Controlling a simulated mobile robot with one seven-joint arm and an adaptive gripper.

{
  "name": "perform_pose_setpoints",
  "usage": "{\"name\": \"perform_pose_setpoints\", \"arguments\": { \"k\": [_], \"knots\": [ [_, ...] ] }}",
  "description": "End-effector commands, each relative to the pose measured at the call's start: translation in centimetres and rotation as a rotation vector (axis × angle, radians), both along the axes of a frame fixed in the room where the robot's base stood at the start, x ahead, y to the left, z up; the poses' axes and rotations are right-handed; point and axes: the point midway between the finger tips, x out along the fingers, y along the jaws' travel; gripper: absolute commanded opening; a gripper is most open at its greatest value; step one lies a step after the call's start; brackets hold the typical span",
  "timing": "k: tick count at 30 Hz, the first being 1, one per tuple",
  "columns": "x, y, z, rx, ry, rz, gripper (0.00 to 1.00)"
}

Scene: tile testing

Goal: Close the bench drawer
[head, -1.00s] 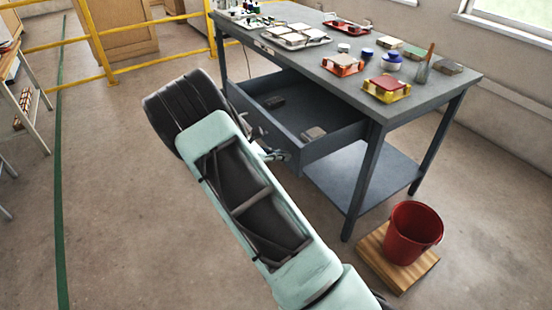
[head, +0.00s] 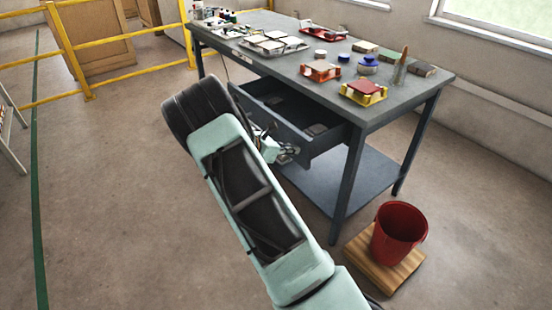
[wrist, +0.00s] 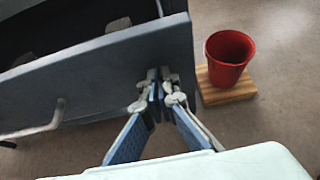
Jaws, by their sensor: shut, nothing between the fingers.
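The bench drawer (head: 318,141) is partly open under the bench, its dark interior showing. In the wrist view its grey front panel (wrist: 100,75) spans the left half, with a bar handle (wrist: 45,125) at lower left. My gripper (wrist: 159,77) is shut and empty. Its fingertips are at the outer face of the panel near its right end, apart from the handle; they appear to touch it. In the head view my gripper (head: 290,153) is at the drawer front's right part, and my arm hides much of the front.
The grey bench top (head: 300,85) carries tile stacks, trays and jars. A red bucket (head: 399,233) stands on a wooden board (head: 384,268) right of my arm; it also shows in the wrist view (wrist: 229,58). A lower shelf (head: 330,185) lies below the drawer.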

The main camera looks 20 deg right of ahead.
Motion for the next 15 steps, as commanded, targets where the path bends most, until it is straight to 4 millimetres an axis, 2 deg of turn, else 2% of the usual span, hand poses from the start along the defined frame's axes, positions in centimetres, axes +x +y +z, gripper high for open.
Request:
{"name": "perform_pose_setpoints", "arguments": {
  "k": [1, 3, 15],
  "knots": [
    [0.4, -1.7, -0.1, -0.002, -0.001, -0.006, 0.00],
    [1.0, -3.6, -0.1, -0.001, -0.001, -0.006, 0.00],
    [4.2, -13.5, -0.1, -0.001, -0.001, -0.004, 0.00]
  ]
}}
